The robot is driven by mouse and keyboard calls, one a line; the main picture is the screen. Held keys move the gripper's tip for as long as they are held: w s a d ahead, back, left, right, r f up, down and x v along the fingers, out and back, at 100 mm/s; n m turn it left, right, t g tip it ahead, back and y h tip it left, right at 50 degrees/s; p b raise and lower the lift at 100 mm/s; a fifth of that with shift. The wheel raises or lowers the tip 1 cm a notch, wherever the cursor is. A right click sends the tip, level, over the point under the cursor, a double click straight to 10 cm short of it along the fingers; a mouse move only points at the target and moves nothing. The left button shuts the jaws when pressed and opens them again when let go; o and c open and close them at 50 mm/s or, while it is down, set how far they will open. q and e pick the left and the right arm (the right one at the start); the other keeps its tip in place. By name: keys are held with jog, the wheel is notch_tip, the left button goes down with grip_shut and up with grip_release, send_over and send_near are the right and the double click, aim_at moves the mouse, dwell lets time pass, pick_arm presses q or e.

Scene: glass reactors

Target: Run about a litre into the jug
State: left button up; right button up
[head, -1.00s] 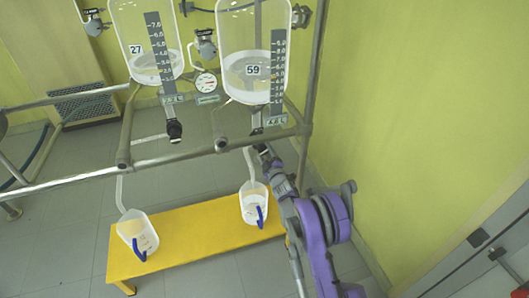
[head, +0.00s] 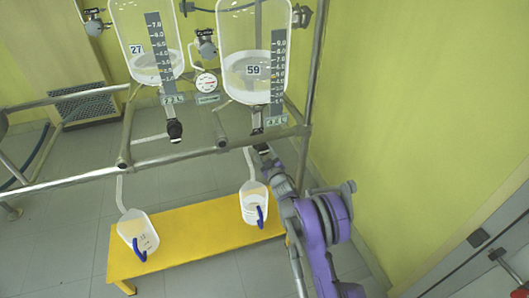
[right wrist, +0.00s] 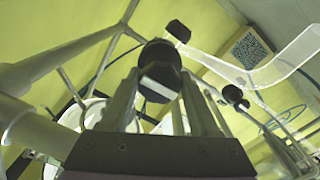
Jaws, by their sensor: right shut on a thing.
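Two glass reactors hang in the frame in the head view: reactor 27 (head: 135,25) at left and reactor 59 (head: 232,30) at right, each with pale liquid low inside. My right gripper (head: 263,152) is at the drain under reactor 59. In the right wrist view its fingers (right wrist: 166,105) are shut around a black valve handle (right wrist: 160,62). A pale outlet tube (head: 249,163) runs down from this drain to the right jug (head: 250,209), which has a blue handle and holds some liquid. The left jug (head: 131,228) stands under the other tube. My left gripper is not in view.
Both jugs stand on a yellow bench (head: 190,240). A metal rail (head: 75,180) crosses in front of the reactors. Another black-ended valve (head: 174,131) hangs under reactor 27. A yellow-green wall (head: 400,120) is to the right; the floor at left is partly clear.

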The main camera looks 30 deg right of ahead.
jog(key=o, duration=1.4)
jog(key=p+v, duration=0.1)
jog(key=v, duration=1)
jog(key=shift+d+f, duration=0.1)
jog(key=shift+w, duration=0.1)
